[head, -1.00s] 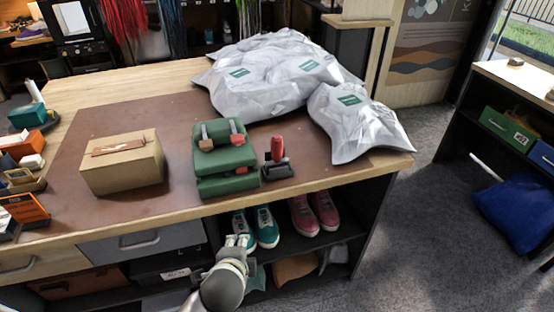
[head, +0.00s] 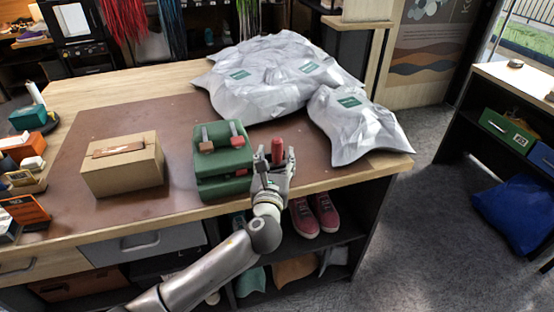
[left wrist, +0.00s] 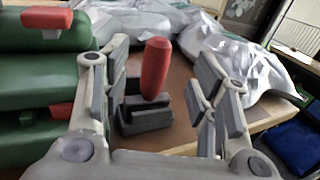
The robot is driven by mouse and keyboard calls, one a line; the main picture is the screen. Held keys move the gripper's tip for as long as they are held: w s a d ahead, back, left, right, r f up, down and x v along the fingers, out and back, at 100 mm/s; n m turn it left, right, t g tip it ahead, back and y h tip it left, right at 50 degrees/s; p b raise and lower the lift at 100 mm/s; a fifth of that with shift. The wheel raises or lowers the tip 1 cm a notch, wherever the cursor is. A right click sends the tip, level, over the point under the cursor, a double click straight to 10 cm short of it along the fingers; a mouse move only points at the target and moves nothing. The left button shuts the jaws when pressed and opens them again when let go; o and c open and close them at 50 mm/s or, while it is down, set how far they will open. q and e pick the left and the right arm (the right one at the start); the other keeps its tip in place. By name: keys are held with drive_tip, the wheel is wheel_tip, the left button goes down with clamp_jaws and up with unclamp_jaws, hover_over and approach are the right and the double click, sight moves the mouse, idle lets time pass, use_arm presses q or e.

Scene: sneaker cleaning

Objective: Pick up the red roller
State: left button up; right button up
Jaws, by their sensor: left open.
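The red roller (head: 277,151) stands upright in a dark holder on the table's brown mat, right of the green case. In the left wrist view the red roller (left wrist: 156,68) rises from its dark holder (left wrist: 146,115), tilted slightly. My left gripper (head: 273,168) is at the table's front edge, around the near side of the roller. In the left wrist view my left gripper (left wrist: 160,95) is open, with one finger on each side of the roller and space between them. The holder is mostly hidden by the gripper in the head view. My right gripper is not in view.
A stacked green case (head: 222,160) stands close left of the gripper. A cardboard box (head: 122,165) sits further left. Grey-white plastic bags (head: 352,125) lie behind and to the right. Pink sneakers (head: 314,214) stand on the shelf below.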

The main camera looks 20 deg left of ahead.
sight(276, 147)
use_arm(q)
drive_tip(key=shift+w+a+r, duration=0.1)
drive_tip(key=shift+w+a, duration=0.05)
drive_tip(key=shift+w, duration=0.55)
drive_tip(key=shift+w+a, duration=0.15)
drive_tip(key=shift+w, duration=0.5)
drive_tip(key=w, duration=0.2)
drive_tip(key=w+a+p, duration=0.1)
drive_tip(key=w, duration=0.1)
drive_tip(key=shift+f, duration=0.2)
drive_tip(key=shift+s, duration=0.1)
drive_tip(key=c, duration=1.2)
